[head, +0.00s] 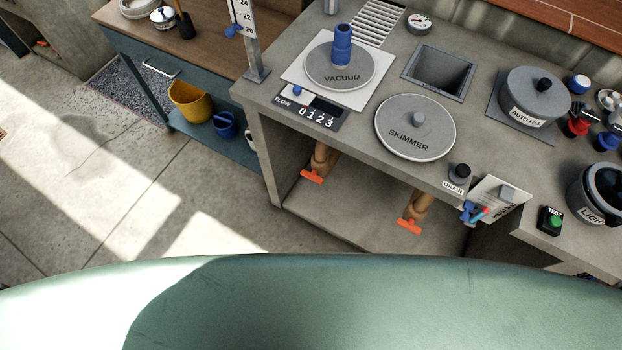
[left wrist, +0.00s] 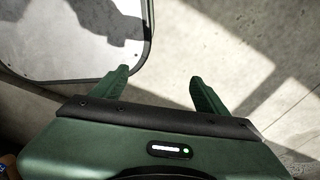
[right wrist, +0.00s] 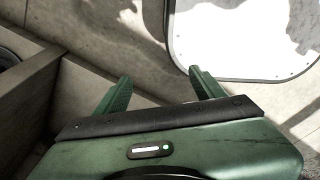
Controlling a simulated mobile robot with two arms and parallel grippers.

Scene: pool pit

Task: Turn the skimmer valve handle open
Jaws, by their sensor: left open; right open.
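A round grey lid marked SKIMMER (head: 408,139) lies on the concrete counter. Under the counter, below that lid, an orange handle (head: 409,226) sits on a brown pipe. A second orange handle (head: 312,177) on a similar pipe is further left, below the VACUUM lid (head: 350,68). Neither handle carries a readable label, and the upper pipes are hidden by the counter. My left gripper (left wrist: 160,75) is open and empty over the floor in the left wrist view. My right gripper (right wrist: 160,73) is open and empty in the right wrist view. Neither gripper shows in the head view.
The counter (head: 385,105) overhangs the open bay around the handles. A DRAIN knob (head: 459,171), a tilted white panel (head: 492,200) and a TEST button (head: 552,219) are to the right. A bench with a yellow bucket (head: 190,101) stands left. The floor in front is clear.

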